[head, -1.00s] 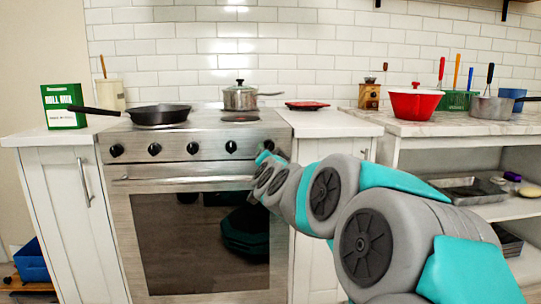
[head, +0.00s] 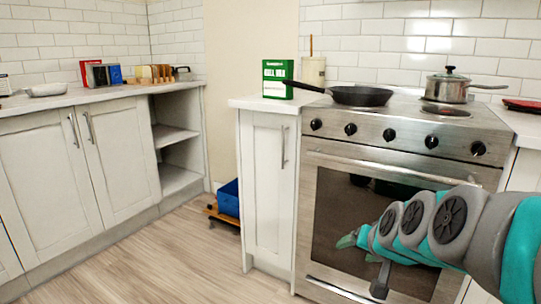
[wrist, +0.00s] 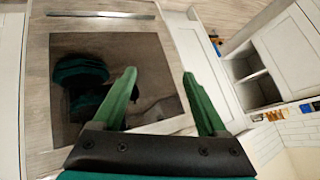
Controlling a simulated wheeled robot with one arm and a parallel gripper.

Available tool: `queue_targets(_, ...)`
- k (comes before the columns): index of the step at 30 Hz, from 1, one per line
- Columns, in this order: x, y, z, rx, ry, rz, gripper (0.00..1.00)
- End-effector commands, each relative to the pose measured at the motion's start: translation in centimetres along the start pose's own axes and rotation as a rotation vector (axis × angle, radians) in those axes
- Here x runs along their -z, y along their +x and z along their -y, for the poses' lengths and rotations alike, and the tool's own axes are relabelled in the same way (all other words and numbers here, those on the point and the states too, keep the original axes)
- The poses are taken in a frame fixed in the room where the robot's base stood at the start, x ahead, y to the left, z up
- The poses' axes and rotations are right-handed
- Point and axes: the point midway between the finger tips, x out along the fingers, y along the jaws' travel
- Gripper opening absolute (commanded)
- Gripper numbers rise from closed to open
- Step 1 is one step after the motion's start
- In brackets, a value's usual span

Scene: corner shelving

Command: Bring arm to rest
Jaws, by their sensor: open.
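My gripper (wrist: 158,102) is open in the wrist view, with its two green fingers spread and nothing between them. In the head view my gripper (head: 362,268) is low in front of the oven (head: 400,170). My grey and teal arm reaches in from the right edge and hides part of the oven door. In the wrist view the dark oven window (wrist: 100,55) lies beyond the fingers and reflects my body.
A frying pan (head: 361,96) and a lidded pot (head: 447,88) sit on the stove. A green box (head: 277,79) stands on the counter left of it. The wooden floor (head: 150,260) at left is clear.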

Motion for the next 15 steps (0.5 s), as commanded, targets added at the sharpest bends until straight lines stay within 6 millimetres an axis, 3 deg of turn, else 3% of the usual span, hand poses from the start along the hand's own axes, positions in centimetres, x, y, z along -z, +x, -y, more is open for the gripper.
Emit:
queue_targets(1, -3.3, -0.6, 0.5, -0.011, -0.051, 0.092, 0.75)
queue_targets(3, -8.2, -1.6, 0.3, -0.034, -0.114, 0.229, 0.75)
queue_targets(9, -19.9, -6.8, -2.5, -0.138, -0.267, 0.591, 0.75)
queue_targets(12, -23.8, -9.6, -4.5, -0.194, -0.316, 0.730, 0.75)
queue_targets(15, -26.2, -11.9, -6.0, -0.237, -0.346, 0.825, 0.75)
